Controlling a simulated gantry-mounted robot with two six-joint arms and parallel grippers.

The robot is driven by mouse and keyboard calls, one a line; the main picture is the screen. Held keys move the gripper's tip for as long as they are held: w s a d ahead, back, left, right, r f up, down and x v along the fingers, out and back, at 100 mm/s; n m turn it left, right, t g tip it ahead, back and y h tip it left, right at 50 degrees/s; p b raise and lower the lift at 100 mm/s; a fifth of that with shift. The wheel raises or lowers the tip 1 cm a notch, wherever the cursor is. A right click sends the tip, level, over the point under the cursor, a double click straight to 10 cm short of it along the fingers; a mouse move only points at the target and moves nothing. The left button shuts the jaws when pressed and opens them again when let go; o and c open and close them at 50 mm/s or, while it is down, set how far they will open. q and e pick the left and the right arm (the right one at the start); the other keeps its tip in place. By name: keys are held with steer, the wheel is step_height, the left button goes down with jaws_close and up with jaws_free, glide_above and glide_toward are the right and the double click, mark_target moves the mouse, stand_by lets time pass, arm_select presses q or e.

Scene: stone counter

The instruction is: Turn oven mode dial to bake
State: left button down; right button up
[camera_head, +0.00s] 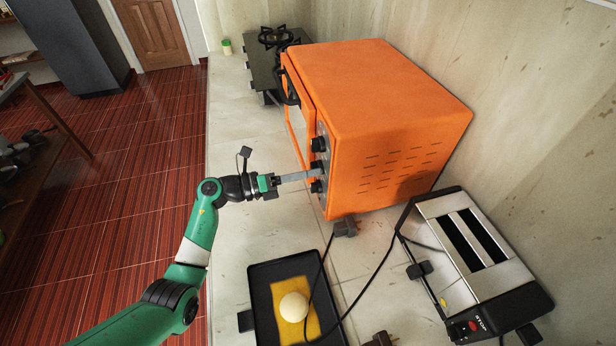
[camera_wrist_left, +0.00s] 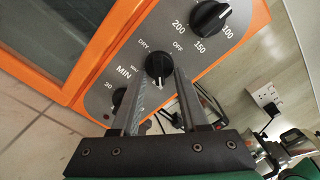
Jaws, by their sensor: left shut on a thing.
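The orange oven (camera_head: 385,110) stands on the counter with its dial panel facing my left arm. In the left wrist view its grey panel has three black dials. The middle, mode dial (camera_wrist_left: 159,66) has "DRY" and "OFF" printed around it; "bake" is not readable. My left gripper (camera_head: 309,175) reaches the panel from the left, and in the wrist view its two fingers are shut on the mode dial, one on each side. The fingers partly hide the panel's lower print and the lower dial (camera_wrist_left: 118,98). The temperature dial (camera_wrist_left: 208,17) is free. My right gripper is not in view.
A toaster (camera_head: 470,255) with a black cord stands at the right. A black tray (camera_head: 262,300) holding a yellow cloth and a pale round object lies in front of the oven. A stove (camera_head: 262,70) is behind. The counter left of the oven door is clear.

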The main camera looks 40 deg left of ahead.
arm_select(q)
steer(key=shift+f+m+b, duration=0.1)
steer(key=shift+m+b, duration=0.25)
steer(key=shift+m, duration=0.45)
steer(key=shift+c, duration=2.2)
jaws_free()
steer(key=shift+a, duration=0.1)
steer(key=p+v, duration=0.1)
steer(key=v, duration=1)
steer(key=shift+s+p, duration=0.3)
steer(key=shift+p, duration=0.05)
steer(key=shift+a, duration=0.1)
